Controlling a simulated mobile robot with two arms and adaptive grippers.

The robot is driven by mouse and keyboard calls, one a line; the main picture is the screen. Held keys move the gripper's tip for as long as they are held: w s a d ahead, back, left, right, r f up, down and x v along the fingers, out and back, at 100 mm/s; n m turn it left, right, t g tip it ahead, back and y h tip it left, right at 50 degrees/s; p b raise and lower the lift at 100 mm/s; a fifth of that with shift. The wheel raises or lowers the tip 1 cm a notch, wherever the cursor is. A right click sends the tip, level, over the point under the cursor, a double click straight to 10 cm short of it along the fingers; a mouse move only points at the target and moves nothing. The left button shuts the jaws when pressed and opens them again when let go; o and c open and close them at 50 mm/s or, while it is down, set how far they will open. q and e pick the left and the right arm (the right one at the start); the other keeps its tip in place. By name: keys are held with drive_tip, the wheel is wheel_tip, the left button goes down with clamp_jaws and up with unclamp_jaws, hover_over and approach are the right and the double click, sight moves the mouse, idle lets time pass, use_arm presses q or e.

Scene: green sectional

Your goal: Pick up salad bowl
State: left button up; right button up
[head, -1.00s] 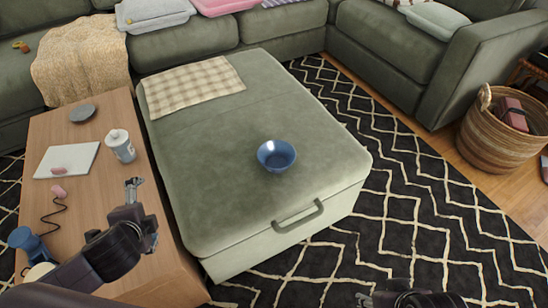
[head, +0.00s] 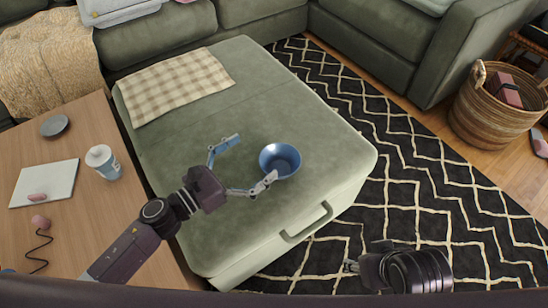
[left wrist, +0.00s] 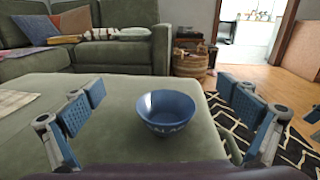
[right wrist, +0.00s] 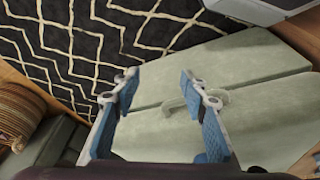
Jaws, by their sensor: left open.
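The blue salad bowl (head: 280,160) stands upright and looks empty on the green ottoman (head: 190,205). My left gripper (head: 252,162) is open over the ottoman, just left of the bowl; one fingertip overlaps the bowl's near rim in the head view. In the left wrist view the bowl (left wrist: 167,112) sits ahead, between the spread fingers (left wrist: 165,100); I cannot tell if any finger touches it. My right gripper (right wrist: 166,92) is open and empty in the right wrist view, facing the ottoman's handle side. In the head view its fingers are mostly hidden, low over the rug.
A checkered cloth (head: 178,84) lies on the ottoman's far left. A wooden table (head: 85,215) with a white cup (head: 103,161) and a tablet-like board (head: 44,184) stands at left. A wicker basket (head: 490,115) stands at right. The patterned rug (head: 400,175) is clear.

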use_arm(q)
drive_tip(key=m+b, duration=0.1)
drive_tip(key=b, duration=0.2)
approach(294, 150)
drive_tip(key=v, duration=0.2)
drive_tip(key=shift+s+a+f, duration=0.1)
drive_tip(key=shift+a+f, duration=0.05)
drive_tip(key=shift+a, duration=0.25)
drive_tip(key=shift+x, duration=1.1)
drive_tip(key=x, duration=0.4)
drive_tip(key=shift+d, duration=0.3)
drive_tip(key=shift+w+d+b, duration=0.3)
drive_tip(key=shift+w, duration=0.1)
use_arm(e)
drive_tip(key=w+a+r+t+y, duration=0.1)
drive_tip(key=w+a+r+t, duration=0.1)
drive_tip(key=w+r+t, duration=0.2)
drive_tip(key=w+a+r+t+y, duration=0.1)
drive_tip(key=w+a+r+t, duration=0.2)
drive_tip(key=w, duration=0.8)
drive_tip(key=shift+r+t, duration=0.5)
drive_tip(key=shift+w, duration=0.1)
use_arm(q)
drive_tip(key=c, duration=1.3)
use_arm(e)
drive_tip(key=shift+a, duration=0.1)
